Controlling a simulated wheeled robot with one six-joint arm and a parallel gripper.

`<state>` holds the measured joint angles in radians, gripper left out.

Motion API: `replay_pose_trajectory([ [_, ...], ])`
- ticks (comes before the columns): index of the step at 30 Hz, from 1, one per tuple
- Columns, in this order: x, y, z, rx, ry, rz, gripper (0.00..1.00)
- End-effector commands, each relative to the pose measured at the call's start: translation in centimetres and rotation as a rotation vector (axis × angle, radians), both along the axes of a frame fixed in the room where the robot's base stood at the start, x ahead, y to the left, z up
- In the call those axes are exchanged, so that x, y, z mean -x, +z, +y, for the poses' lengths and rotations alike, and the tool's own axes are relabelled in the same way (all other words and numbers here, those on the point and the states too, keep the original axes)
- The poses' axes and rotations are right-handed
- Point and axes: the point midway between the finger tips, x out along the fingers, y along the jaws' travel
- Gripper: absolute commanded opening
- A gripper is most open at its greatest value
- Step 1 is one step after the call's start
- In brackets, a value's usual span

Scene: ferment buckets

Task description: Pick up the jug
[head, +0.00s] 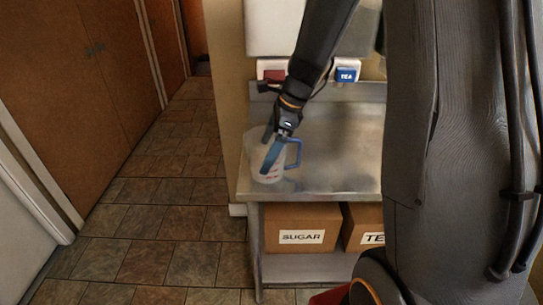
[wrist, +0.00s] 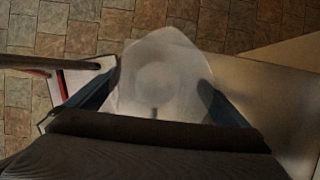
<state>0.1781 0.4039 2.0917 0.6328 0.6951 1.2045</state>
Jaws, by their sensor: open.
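The jug (head: 258,163) is a clear, whitish plastic measuring jug with red marks and a blue handle (head: 294,153) on its right side. It stands upright near the left end of a metal table (head: 345,160). My gripper (head: 268,150) points down at the jug, and its fingers partly cover it. In the wrist view the jug (wrist: 160,75) shows from above between the two spread fingertips of my gripper (wrist: 158,92). The gripper is open. I cannot tell whether a finger touches the jug wall.
A blue-labelled TEA item (head: 346,75) and a red item (head: 274,75) are at the back of the table. Cardboard boxes marked SUGAR (head: 302,222) and TE (head: 362,222) sit on the shelf below. Left of the table is open tiled floor (head: 150,215), with brown doors (head: 75,80) beyond.

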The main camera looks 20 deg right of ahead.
Motion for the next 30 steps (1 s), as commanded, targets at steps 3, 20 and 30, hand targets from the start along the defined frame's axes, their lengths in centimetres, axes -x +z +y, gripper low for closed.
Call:
replay_pose_trajectory([
  [3,-0.11,-0.76,0.33,0.0,0.0,0.0,1.0],
  [20,-0.19,-1.03,0.35,0.001,-0.001,-0.002,0.62],
  [30,-0.27,-0.55,0.35,0.0,-0.001,-0.004,0.61],
])
